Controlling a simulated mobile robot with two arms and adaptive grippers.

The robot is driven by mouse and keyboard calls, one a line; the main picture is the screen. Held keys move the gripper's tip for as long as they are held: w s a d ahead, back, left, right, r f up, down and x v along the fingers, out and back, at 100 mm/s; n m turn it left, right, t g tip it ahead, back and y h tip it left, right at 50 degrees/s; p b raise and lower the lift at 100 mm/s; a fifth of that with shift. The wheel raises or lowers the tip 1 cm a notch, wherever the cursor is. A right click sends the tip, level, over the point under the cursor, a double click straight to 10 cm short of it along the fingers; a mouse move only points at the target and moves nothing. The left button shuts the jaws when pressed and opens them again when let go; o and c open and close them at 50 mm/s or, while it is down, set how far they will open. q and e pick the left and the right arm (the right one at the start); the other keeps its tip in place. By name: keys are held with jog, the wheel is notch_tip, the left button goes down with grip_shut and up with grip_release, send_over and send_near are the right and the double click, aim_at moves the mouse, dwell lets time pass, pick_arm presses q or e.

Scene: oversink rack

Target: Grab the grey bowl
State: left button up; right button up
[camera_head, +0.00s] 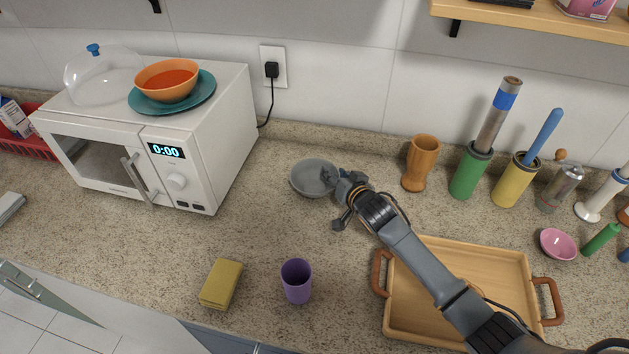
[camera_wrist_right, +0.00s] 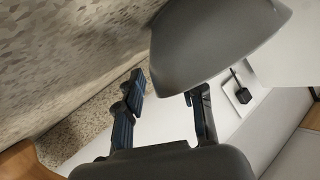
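The grey bowl (camera_head: 313,179) stands upright on the speckled counter, between the microwave and the wooden cup. My right gripper (camera_head: 338,200) is at the bowl's right side with its fingers spread apart. One finger overlaps the bowl's right rim and the other is in front of it, clear of the bowl. In the right wrist view the bowl (camera_wrist_right: 215,40) looms close and hides the tip of one finger of my gripper (camera_wrist_right: 168,92). The other finger stands apart from the bowl wall. My left gripper is not in view.
A white microwave (camera_head: 215,130) stands to the left. A purple cup (camera_head: 296,282) and a yellow sponge (camera_head: 221,284) are at the front. A wooden tray (camera_head: 500,262) lies under my right forearm. A wooden cup (camera_head: 421,163) and utensil holders stand to the right. Counter around the bowl is clear.

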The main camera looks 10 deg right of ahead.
grip_shut()
